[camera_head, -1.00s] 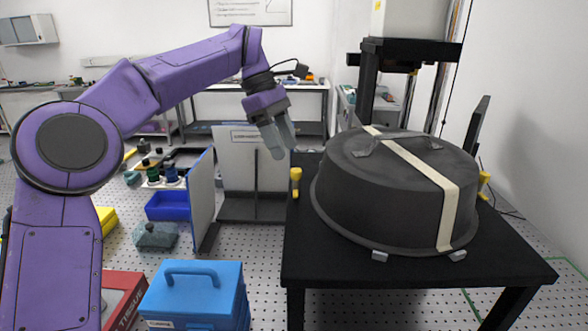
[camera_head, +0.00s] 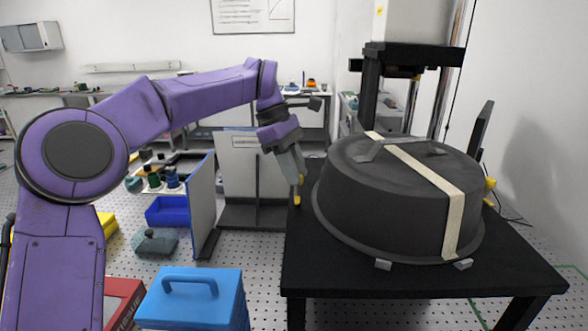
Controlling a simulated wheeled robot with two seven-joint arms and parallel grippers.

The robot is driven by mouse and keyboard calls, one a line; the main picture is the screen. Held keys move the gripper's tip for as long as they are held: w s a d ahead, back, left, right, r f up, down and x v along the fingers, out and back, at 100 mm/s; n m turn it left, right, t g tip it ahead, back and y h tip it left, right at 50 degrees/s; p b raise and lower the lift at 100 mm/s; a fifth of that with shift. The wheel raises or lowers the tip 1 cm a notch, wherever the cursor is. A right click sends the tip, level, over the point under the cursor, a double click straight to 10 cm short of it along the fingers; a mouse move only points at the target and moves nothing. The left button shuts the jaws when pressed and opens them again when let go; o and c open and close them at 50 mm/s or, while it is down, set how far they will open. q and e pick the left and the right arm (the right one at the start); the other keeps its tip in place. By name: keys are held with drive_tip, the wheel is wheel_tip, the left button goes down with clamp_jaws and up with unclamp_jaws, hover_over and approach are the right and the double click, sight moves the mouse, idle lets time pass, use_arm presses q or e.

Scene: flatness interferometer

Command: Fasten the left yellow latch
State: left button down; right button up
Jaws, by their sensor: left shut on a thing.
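The left yellow latch (camera_head: 298,199) stands at the left edge of the black table, beside the dark round cover (camera_head: 395,205). My left gripper (camera_head: 297,178) comes down from above with its grey fingers at the latch's upper part and is shut on it. The fingers hide part of the latch's top. A second yellow latch (camera_head: 490,184) shows at the cover's right side, partly hidden by it. The cover has a cream strap (camera_head: 430,176) across it and a handle on top. My right gripper is not in view.
The black table (camera_head: 400,277) carries the cover, with small grey blocks at its front rim. A grey upright panel (camera_head: 203,200) and a dark-framed stand lie left of the table. A blue toolbox (camera_head: 190,290) stands at the front left on the perforated floor.

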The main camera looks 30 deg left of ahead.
use_arm(q)
drive_tip(key=shift+f, duration=0.2)
drive_tip(key=n+b, duration=0.1)
drive_tip(key=n+t+b, duration=0.1)
drive_tip(key=n+b, duration=0.1)
drive_tip(key=n, duration=0.1)
drive_tip(key=shift+s+f+b, duration=0.15)
drive_tip(key=shift+f+b, duration=0.1)
drive_tip(key=shift+b, duration=0.1)
drive_tip(key=n+t+b, duration=0.1)
drive_tip(key=n, duration=0.1)
drive_tip(key=n+y+b, duration=0.1)
drive_tip(key=n+b, duration=0.1)
drive_tip(key=shift+s+d+n+t+y+b, duration=0.1)
drive_tip(key=shift+d+n+t+y+b, duration=0.05)
drive_tip(key=shift+n+t+y+b, duration=0.2)
drive_tip(key=n+t+y+b, duration=0.1)
drive_tip(key=n+b, duration=0.1)
drive_tip(key=n, duration=0.2)
drive_tip(key=shift+s+d, duration=0.1)
drive_tip(key=shift+d, duration=0.05)
drive_tip(key=n+y+b, duration=0.1)
drive_tip(key=n+y, duration=0.1)
drive_tip(key=n, duration=0.3)
drive_tip(key=shift+d+r, duration=0.1)
drive_tip(key=shift+r, duration=0.05)
drive_tip(key=c, duration=0.9)
unclamp_jaws()
drive_tip(key=shift+r, duration=0.1)
